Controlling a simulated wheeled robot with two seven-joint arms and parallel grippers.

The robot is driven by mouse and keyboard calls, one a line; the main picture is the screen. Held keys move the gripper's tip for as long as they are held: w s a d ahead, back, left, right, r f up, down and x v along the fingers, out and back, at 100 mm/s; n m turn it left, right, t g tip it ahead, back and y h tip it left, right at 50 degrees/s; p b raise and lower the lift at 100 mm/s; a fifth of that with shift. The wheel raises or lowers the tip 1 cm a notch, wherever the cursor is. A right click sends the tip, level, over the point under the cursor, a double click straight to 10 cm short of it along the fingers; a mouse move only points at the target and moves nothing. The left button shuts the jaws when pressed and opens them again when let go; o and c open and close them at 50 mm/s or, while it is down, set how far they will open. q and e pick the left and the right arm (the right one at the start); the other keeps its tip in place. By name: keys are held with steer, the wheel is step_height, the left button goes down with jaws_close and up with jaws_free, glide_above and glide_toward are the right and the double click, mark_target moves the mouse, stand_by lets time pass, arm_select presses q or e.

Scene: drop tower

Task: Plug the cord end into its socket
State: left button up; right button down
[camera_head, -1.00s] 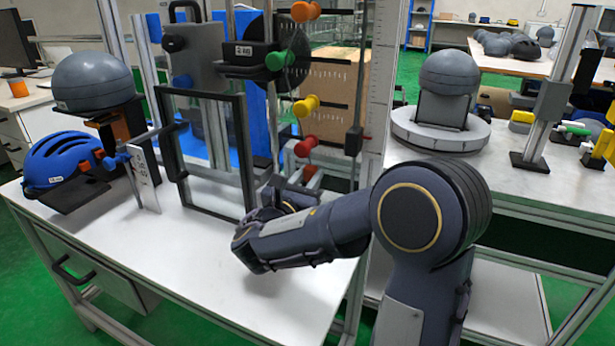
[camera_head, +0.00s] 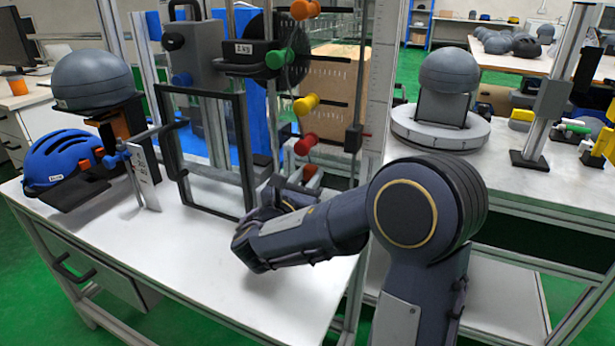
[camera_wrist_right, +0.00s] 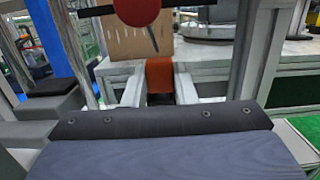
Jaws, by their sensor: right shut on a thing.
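My right gripper (camera_head: 292,192) is low in front of the drop tower, above the white table. In the right wrist view its two pale fingers (camera_wrist_right: 158,92) stand on either side of an orange-brown block (camera_wrist_right: 160,74), and the jaws are shut on it. I take this block to be the cord end; its lower part is hidden by the gripper body. In the head view a small red-orange piece (camera_head: 310,172) shows just behind the gripper. I cannot make out the socket; the arm may hide it. My left gripper is not in view.
A dark upright frame (camera_head: 248,155) stands left of the gripper. Red (camera_head: 305,145), yellow (camera_head: 306,105) and green (camera_head: 281,58) knobs line the tower behind it. A blue helmet (camera_head: 62,158) and grey dome (camera_head: 92,80) are at left. The front white tabletop (camera_head: 200,260) is clear.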

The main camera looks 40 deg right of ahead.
steer(key=shift+f, duration=0.3)
steer(key=c, duration=1.1)
jaws_free()
steer(key=shift+r+p+v, duration=0.2)
steer(key=shift+p+v, duration=0.05)
steer(key=shift+v, duration=1.5)
steer(key=shift+r+p+v, duration=0.2)
steer(key=shift+p+v, duration=0.05)
steer(key=shift+v, duration=1.5)
